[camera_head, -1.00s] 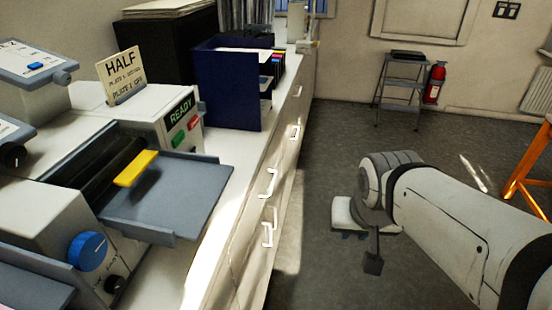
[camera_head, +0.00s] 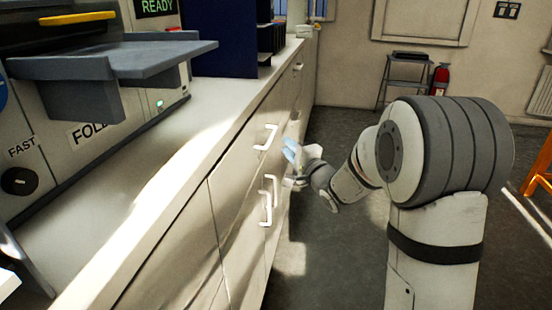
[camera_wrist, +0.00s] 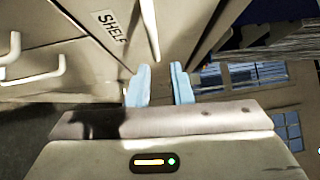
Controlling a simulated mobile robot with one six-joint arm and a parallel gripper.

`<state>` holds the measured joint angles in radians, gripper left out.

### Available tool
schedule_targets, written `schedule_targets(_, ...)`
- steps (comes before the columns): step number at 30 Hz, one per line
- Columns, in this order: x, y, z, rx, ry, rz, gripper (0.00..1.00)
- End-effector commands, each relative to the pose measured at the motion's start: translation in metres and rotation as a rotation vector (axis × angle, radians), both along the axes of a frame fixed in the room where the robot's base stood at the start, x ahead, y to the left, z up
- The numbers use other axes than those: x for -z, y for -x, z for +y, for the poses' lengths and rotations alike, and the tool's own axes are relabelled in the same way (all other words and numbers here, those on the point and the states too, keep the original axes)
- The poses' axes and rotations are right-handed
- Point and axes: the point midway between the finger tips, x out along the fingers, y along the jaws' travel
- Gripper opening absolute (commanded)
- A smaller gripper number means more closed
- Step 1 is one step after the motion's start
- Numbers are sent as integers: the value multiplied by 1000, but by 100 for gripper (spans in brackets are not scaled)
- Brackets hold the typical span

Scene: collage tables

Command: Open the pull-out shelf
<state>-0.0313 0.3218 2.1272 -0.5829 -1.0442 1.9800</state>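The pull-out shelf's front (camera_wrist: 118,50) is a pale panel in the wrist view, with a "SHELF" label (camera_wrist: 110,25) and a white bar handle (camera_wrist: 150,28). It looks closed. My gripper (camera_wrist: 160,68) is open, its two light-blue fingers apart with nothing seen between them. The handle lies beyond the fingertips, roughly in line with the gap. In the head view, my gripper (camera_head: 291,153) is beside the cabinet's front, past the nearer handles. It hides part of the front there, and I cannot tell whether it touches.
A white handle (camera_head: 266,137) and two lower door handles (camera_head: 268,199) stick out from the cabinet front. On the counter (camera_head: 150,200) stand a machine with a grey tray (camera_head: 110,62) and a dark blue holder (camera_head: 222,40). A step stool (camera_head: 404,80) stands far back; floor between is clear.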

Motion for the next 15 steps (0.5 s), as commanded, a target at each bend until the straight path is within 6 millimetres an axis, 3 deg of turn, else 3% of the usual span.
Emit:
schedule_targets(1,12,-1,4,-24,-37,-2,20)
schedule_targets(3,14,-2,8,-50,-79,-3,20)
schedule_targets(8,12,-11,17,-69,-104,-4,20)
schedule_targets(15,7,-43,39,-67,-104,-4,20)
